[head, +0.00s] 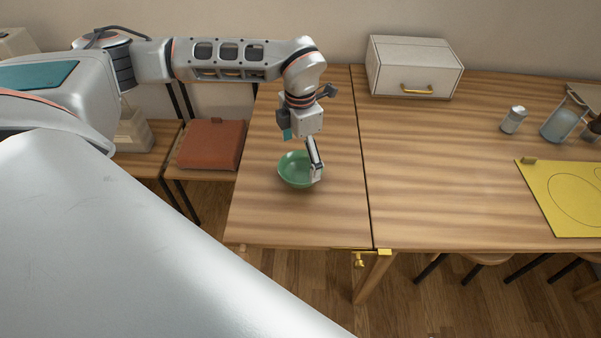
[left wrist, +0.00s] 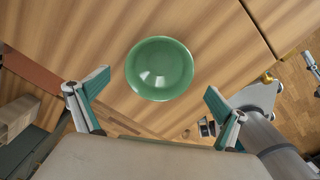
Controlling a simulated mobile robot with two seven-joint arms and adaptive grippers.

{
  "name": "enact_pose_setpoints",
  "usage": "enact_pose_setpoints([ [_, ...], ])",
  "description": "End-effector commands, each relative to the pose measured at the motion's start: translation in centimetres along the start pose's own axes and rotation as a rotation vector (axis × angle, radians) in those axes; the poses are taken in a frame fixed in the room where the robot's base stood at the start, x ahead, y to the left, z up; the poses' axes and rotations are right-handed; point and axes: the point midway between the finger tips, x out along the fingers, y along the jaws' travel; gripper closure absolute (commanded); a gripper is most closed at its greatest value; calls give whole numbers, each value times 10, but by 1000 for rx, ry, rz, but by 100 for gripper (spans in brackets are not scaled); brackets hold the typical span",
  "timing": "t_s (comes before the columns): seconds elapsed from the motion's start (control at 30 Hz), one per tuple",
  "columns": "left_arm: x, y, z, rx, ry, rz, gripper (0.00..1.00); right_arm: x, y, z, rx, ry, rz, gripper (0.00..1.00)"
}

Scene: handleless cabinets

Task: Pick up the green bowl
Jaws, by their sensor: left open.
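The green bowl (head: 293,170) sits upright on the left part of the wooden table (head: 262,220), near its left side. It also shows in the left wrist view (left wrist: 160,68), ahead of the fingers and roughly between them. My left gripper (head: 303,154) hangs over the bowl with its fingers spread. One finger reaches down by the bowl's right rim and covers a little of it; I cannot tell whether it touches. In the left wrist view the open fingers (left wrist: 154,92) hold nothing.
A white box with a gold handle (head: 415,68) stands at the back. A shaker (head: 513,119), a glass jug (head: 564,118) and a yellow mat (head: 565,198) are to the right. A reddish-brown case (head: 212,145) lies left of the table. Table around the bowl is clear.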

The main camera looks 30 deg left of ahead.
Motion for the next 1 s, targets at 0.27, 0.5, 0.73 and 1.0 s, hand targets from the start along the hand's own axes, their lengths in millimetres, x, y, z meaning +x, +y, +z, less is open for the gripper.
enact_pose_setpoints([
  [0.27,36,0,0,-1,2,-2,0,0,-1,2,1,-2,-1,60],
  [0.5,49,0,1,0,-1,-1,0,1,-1,3,2,-3,-1,60],
  [0.73,48,0,1,0,-1,-1,34,1,-1,3,2,-3,-1,60],
  [1.0,48,0,1,0,-1,-1,46,1,-1,3,2,-3,-1,60],
])
